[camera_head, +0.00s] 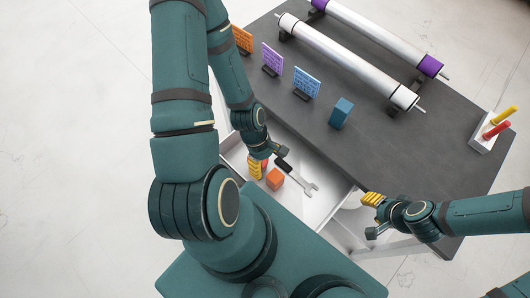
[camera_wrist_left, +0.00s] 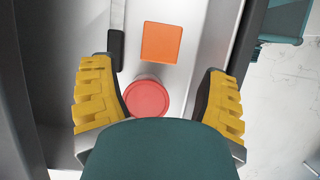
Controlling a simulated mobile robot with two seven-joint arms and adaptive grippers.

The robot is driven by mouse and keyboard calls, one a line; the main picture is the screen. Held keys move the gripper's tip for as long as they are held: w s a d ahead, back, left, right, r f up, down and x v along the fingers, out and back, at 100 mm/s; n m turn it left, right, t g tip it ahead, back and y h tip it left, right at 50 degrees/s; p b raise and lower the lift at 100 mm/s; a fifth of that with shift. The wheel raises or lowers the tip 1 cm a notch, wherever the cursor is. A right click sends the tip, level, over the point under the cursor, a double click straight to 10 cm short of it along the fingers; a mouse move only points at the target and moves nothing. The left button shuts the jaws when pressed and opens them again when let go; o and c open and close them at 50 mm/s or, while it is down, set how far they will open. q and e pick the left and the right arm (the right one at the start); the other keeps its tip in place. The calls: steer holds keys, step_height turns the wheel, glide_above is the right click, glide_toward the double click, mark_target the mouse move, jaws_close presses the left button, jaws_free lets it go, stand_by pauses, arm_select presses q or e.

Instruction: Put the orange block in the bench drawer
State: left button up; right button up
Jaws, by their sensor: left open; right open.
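The orange block (camera_head: 275,179) lies in the open white bench drawer (camera_head: 318,207), on its floor. In the left wrist view the orange block (camera_wrist_left: 161,42) sits just beyond a round red object (camera_wrist_left: 146,98). My left gripper (camera_head: 258,168) is over the drawer, with yellow fingers spread apart; in the left wrist view its fingers (camera_wrist_left: 158,105) stand either side of the red object, and nothing is clearly held. Whether they touch it cannot be told. My right gripper (camera_head: 372,214) is open and empty near the drawer's right front side, outside the drawer.

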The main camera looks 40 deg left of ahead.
arm_select(q)
steer(key=w+d+r+m+t, duration=0.2)
steer(key=w+d+m, duration=0.6)
steer(key=d+m, duration=0.3)
steer(key=m, duration=0.4)
steer(key=shift+d+t+y, duration=0.2)
steer(key=shift+t+y, duration=0.1)
steer(key=shift+y, duration=0.1)
steer(key=shift+w+r, duration=0.1)
